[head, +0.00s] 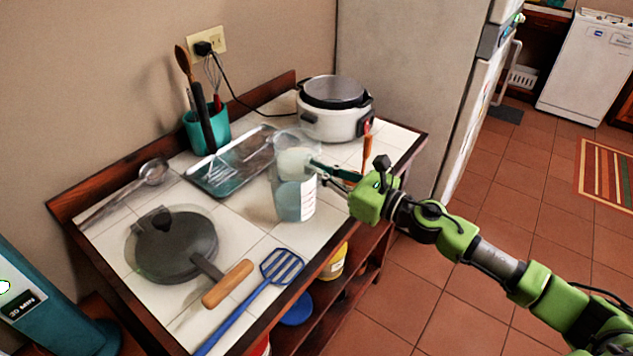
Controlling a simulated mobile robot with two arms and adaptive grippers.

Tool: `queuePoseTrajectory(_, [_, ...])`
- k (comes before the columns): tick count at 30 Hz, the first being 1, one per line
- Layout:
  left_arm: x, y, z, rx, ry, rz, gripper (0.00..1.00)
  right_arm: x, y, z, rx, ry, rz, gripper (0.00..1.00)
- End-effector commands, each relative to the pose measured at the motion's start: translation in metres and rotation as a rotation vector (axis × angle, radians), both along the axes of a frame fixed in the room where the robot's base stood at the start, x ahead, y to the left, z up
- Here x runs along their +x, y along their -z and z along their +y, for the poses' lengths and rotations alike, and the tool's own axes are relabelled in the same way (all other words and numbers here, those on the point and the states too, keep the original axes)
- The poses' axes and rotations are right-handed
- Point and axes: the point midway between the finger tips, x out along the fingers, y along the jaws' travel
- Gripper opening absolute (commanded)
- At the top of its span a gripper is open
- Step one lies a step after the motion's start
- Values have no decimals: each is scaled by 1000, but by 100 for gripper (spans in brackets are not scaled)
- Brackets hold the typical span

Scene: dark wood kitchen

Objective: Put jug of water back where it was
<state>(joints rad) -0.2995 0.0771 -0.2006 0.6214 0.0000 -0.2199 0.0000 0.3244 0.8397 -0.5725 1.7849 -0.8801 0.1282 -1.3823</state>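The clear jug of water (296,200) is upright at the middle of the white-tiled table (241,233), with pale blue water in its lower part. I cannot tell whether its base touches the tiles. My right gripper (316,168) reaches in from the right, with its dark fingers at the upper right side of the jug. The jug and the viewing angle hide part of the fingers, so their grip is unclear. My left gripper is not in view.
A metal tray (222,184) lies behind the jug and a white rice cooker (338,124) stands at the back right. A lidded pan (175,246), blue slotted turner (250,295) and strainer (152,172) lie left and in front. A teal utensil holder (207,137) stands behind.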

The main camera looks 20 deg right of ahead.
Motion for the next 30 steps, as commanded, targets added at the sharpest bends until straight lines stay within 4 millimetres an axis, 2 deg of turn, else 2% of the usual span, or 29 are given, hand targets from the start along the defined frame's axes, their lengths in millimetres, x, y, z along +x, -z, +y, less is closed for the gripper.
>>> queuePoseTrajectory(5, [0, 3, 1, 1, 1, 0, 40, 9, 8, 1, 5, 1, -2, 0])
queuePoseTrajectory(12, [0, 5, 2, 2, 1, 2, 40, 11, 38, 1, 6, 1, 0, 0])
queuePoseTrajectory(25, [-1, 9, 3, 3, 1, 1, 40, 11, 45, 1, 3, 0, -3, 0])
queuePoseTrajectory(27, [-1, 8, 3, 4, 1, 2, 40, 11, 46, 1, 0, 0, 0, 20])
queuePoseTrajectory(28, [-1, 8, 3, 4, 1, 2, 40, 11, 46, 1, 0, 0, 0, 24])
queuePoseTrajectory(30, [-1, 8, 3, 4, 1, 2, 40, 10, 46, 1, 0, 0, 0, 24])
